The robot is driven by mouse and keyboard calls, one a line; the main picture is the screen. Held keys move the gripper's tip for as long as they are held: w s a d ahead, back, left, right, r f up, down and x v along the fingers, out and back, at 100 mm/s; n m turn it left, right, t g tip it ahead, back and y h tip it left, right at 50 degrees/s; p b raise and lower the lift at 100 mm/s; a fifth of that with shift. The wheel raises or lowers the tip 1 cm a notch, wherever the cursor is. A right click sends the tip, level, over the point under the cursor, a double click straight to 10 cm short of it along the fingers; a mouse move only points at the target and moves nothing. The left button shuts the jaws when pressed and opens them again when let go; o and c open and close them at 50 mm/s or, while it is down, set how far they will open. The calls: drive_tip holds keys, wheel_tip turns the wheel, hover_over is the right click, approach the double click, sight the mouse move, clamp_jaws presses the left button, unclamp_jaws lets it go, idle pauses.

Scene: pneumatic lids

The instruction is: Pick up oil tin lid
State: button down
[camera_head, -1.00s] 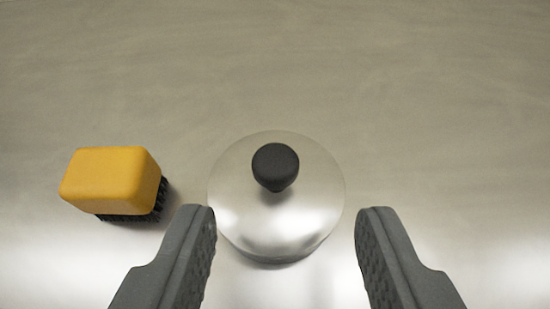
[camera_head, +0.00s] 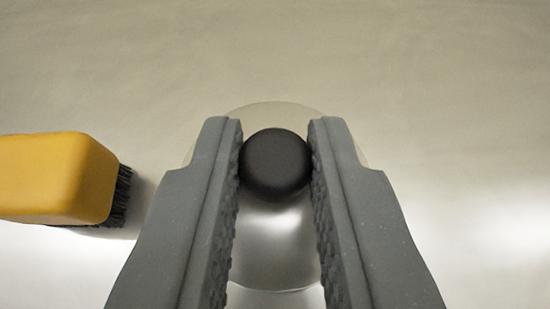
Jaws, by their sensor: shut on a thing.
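The oil tin lid (camera_head: 273,245) is a round, shiny metal disc with a black knob (camera_head: 275,163) on top. It is in the middle of the view, and its left and right sides are partly hidden behind my fingers. My gripper (camera_head: 275,150) is shut on the knob, with one grey ribbed finger on each side of it. Whether the lid still touches the surface below cannot be told.
A brush with a yellow block (camera_head: 58,178) and dark bristles lies left of the lid, near my left finger. The brushed metal surface (camera_head: 420,80) is bare behind the lid and to its right.

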sight(265, 232)
drive_tip(key=shift+r, duration=0.1)
drive_tip(key=shift+r, duration=1.6)
drive_tip(key=shift+s+a+r, duration=0.15)
drive_tip(key=shift+s, duration=0.05)
drive_tip(key=s+a+b, duration=0.1)
drive_tip(key=s+a, duration=0.1)
drive_tip(key=s, duration=0.1)
drive_tip(key=s+a+b, duration=0.1)
drive_tip(key=s+a, duration=0.1)
drive_tip(key=s, duration=0.2)
drive_tip(key=s+a+b, duration=0.1)
drive_tip(key=s+a, duration=0.2)
drive_tip(key=s, duration=0.1)
drive_tip(key=shift+s+a+r+b, duration=0.1)
drive_tip(key=shift+r+b, duration=0.3)
